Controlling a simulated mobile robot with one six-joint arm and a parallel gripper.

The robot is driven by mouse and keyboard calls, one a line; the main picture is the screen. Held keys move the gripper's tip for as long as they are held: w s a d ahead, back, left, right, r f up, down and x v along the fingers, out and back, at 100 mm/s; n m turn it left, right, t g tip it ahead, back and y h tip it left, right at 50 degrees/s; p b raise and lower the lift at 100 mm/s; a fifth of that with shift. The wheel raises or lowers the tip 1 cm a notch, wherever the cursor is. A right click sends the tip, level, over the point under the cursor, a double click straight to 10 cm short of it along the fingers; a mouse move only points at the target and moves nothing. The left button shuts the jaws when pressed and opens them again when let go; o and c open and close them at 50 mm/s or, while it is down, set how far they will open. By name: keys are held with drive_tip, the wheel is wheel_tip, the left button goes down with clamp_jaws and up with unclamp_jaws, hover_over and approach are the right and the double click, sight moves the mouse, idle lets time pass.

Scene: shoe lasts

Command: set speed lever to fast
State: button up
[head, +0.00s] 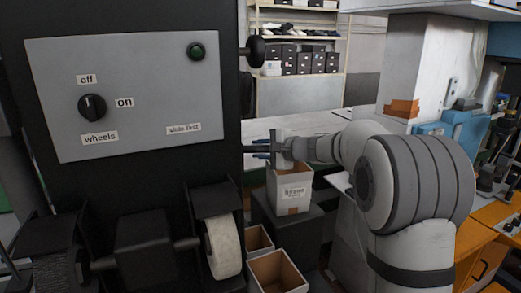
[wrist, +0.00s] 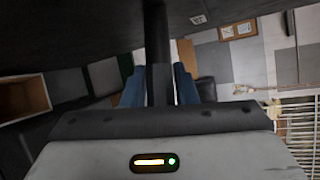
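The speed lever (head: 252,149) is a dark bar sticking out from the right side of the black machine (head: 140,205); no speed marking is readable on it. In the wrist view the lever (wrist: 158,45) runs down from the dark machine side, between my two blue fingers. My gripper (head: 264,150) is level with the lever at its outer end. The far end of the lever is hidden against the machine.
A grey panel (head: 140,75) carries a black rotary switch (head: 92,107) labelled off, on and wheels, and a green button (head: 196,51). A black knob (head: 257,50) juts out above the lever. A white box (head: 290,191) stands just below my gripper; open bins (head: 277,272) sit lower.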

clamp_jaws()
